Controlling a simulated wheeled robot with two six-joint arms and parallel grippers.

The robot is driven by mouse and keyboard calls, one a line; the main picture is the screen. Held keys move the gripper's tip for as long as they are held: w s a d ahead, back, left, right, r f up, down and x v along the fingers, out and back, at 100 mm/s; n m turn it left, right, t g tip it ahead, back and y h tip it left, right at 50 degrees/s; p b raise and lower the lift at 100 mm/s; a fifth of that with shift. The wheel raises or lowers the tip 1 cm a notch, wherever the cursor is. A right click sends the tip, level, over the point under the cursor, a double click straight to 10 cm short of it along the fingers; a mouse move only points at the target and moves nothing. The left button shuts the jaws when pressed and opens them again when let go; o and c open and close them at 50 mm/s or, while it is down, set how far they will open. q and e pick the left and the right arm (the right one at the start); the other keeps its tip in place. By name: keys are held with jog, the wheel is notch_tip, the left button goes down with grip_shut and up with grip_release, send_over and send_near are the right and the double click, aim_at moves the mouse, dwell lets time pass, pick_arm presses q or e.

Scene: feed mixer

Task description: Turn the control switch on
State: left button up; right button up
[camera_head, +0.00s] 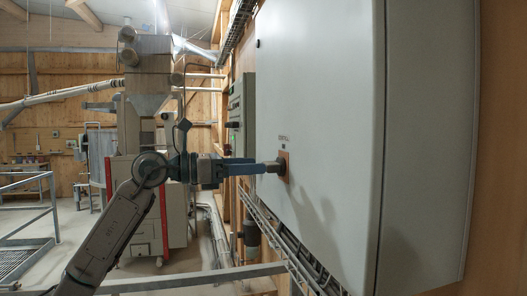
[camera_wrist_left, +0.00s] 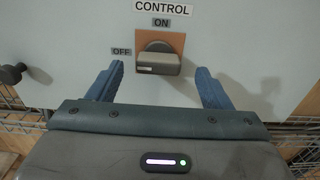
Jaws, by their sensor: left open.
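The control switch (camera_wrist_left: 160,60) is a dark grey knob on an orange-brown square plate (camera_wrist_left: 176,39) on the light grey cabinet door. A CONTROL label (camera_wrist_left: 163,8) and an ON label (camera_wrist_left: 161,22) are above it, and an OFF label (camera_wrist_left: 121,51) is at its left. The knob's bar lies about level, with a white mark at its left end, toward OFF. My left gripper (camera_head: 268,168) is open in front of the switch. In the wrist view its blue fingers stand either side of the knob, with gaps showing. My right gripper is not in view.
The large grey cabinet (camera_head: 325,100) fills the right side. A black knob (camera_wrist_left: 11,74) is at the left of the wrist view. Wire cable trays (camera_head: 290,245) run below the cabinet. A metal rail (camera_head: 200,278) crosses in front, and a feed machine (camera_head: 150,110) stands behind.

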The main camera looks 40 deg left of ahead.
aim_at(271, 167)
pick_arm(q)
jog(key=p+x, duration=0.2)
jog(key=x, duration=0.1)
jog(key=shift+w+d, duration=0.15)
jog(key=shift+w, duration=0.1)
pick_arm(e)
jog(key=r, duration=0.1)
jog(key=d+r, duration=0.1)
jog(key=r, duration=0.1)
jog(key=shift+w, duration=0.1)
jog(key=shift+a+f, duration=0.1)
pick_arm(q)
jog(key=shift+c, duration=0.8)
jog(key=c, duration=0.8)
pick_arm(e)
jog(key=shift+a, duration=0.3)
